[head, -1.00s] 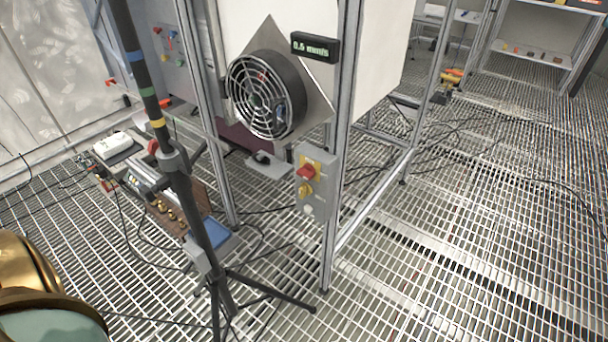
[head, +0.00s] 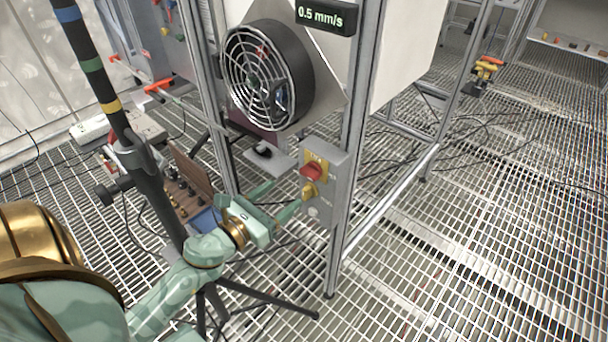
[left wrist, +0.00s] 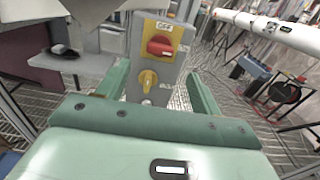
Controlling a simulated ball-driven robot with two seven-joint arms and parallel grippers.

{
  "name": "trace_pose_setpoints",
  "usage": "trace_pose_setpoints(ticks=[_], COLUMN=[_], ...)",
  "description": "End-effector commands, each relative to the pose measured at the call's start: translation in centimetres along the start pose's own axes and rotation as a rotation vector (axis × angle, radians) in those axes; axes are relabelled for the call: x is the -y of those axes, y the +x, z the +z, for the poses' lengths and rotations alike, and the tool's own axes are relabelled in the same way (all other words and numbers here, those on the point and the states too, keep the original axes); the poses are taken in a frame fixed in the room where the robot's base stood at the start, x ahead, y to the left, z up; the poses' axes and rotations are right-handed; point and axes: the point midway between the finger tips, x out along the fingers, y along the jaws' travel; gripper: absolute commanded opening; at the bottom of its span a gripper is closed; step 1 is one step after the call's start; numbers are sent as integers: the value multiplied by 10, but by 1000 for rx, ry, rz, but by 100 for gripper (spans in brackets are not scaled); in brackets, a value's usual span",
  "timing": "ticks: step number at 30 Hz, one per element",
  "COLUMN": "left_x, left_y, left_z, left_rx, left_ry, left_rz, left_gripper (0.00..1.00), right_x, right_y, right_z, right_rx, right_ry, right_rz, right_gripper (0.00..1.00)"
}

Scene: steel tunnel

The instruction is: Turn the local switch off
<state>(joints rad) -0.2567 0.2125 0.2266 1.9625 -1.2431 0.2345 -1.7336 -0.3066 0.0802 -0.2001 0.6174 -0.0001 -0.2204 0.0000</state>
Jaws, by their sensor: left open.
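The local switch is a grey box (head: 327,212) on the frame post, with a red rotary knob (head: 311,171) on a yellow plate and a yellow knob (head: 308,190) below it. In the left wrist view the red knob (left wrist: 161,47) sits under an "OFF" label (left wrist: 165,26), its grip lying roughly crosswise. My left gripper (head: 283,198) is open in front of the box, its fingers spread and nothing between them. In the left wrist view the fingers (left wrist: 160,85) show on both sides of the box. My right gripper is not in view.
Grating floor on the right is mostly clear.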

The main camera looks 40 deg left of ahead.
Motion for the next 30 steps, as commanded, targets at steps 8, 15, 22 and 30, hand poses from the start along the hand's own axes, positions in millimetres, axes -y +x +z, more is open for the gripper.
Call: trace_pose_setpoints(ticks=[8, 15, 22, 30], left_x=[0, 0, 0, 0], left_y=[64, 88, 90, 89], left_z=[2, 0, -1, -1], left_rx=[1, -1, -2, -2], left_ry=[0, -2, -2, -3], left_rz=[0, 1, 1, 1], left_gripper=[65, 65, 65, 20], right_x=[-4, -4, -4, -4], right_y=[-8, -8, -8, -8], right_z=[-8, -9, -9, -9], right_rx=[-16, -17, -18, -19], right_ry=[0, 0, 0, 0], right_rz=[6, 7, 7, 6], right_gripper=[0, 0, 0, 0])
